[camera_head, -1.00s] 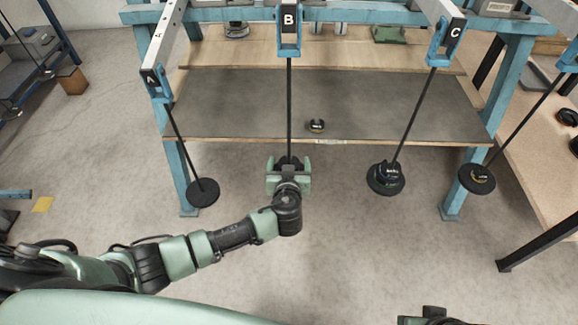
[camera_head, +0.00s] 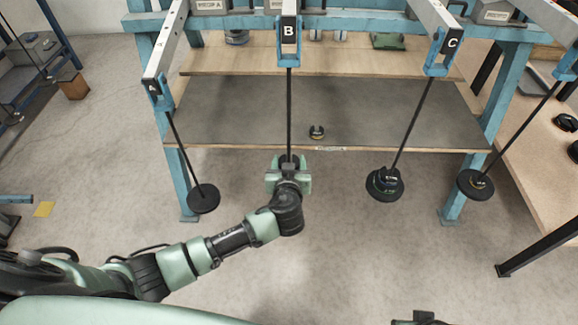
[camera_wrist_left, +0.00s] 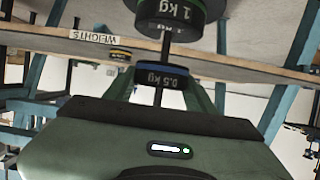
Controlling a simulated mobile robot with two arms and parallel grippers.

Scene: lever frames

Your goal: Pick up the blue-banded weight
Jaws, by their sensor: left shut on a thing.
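The blue-banded weight (camera_wrist_left: 161,76), marked 0.5 kg, sits on a thin rod between the fingers of my left gripper (camera_wrist_left: 158,88) in the left wrist view. My left gripper (camera_head: 288,172) is shut on it at the lower end of hanger B (camera_head: 289,110) in the head view, where the gripper hides the weight. A black 1 kg weight (camera_wrist_left: 168,12) with a green band is on the same rod, apart from the blue-banded one. Only a small dark part of my right arm (camera_head: 420,318) shows at the bottom edge; its fingers are not clear.
A yellow-banded weight (camera_head: 317,131) lies on the grey shelf (camera_head: 235,110) behind hanger B. Hangers A (camera_head: 203,197) and C (camera_head: 385,184) hang on either side with black discs. Blue frame legs (camera_head: 180,180) stand left and right. The floor in front is clear.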

